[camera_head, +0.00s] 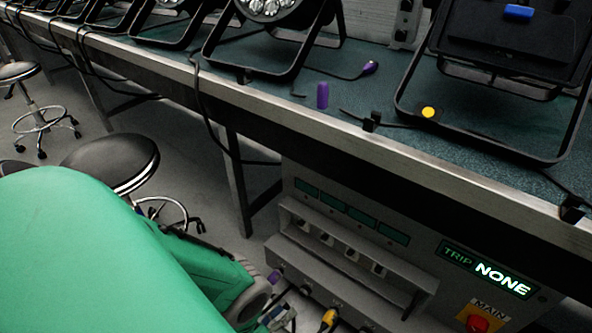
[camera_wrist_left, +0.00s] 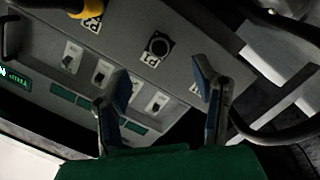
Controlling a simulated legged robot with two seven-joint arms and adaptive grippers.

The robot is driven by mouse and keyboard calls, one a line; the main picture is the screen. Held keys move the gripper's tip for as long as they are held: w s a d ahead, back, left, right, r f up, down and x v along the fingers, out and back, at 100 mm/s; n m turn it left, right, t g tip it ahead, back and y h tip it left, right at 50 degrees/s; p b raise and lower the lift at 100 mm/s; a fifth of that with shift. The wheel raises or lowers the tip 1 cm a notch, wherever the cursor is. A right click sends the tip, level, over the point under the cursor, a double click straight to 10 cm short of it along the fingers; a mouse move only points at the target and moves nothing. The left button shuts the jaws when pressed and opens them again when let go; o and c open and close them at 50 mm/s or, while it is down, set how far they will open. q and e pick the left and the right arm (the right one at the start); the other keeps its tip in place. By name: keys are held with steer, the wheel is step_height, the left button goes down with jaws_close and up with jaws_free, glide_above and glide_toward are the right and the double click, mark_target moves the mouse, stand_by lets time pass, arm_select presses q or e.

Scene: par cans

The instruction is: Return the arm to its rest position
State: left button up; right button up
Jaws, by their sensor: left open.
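My left arm with its green sleeve comes in from the lower left in the head view. My left gripper (camera_head: 279,318) is low at the bottom edge, beside the front of the power panel (camera_head: 420,268). In the left wrist view the two blue-padded fingers of the left gripper (camera_wrist_left: 160,88) stand apart with nothing between them. The P1 socket (camera_wrist_left: 158,46) on the panel lies beyond the fingertips and looks empty. A yellow plug (camera_wrist_left: 84,8) sits by the P2 label; a yellow plug (camera_head: 328,318) also shows in the head view. My right gripper is in neither view.
A long bench (camera_head: 370,160) with a metal edge carries several par cans (camera_head: 270,12) in black yokes. Purple connectors (camera_head: 322,95) and cables lie on it. A stool (camera_head: 115,160) stands left of the panel. The panel display (camera_head: 490,272) reads "TRIP NONE".

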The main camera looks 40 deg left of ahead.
arm_select(q)
steer(key=shift+s+r, duration=0.2)
steer(key=shift+s, duration=1.55)
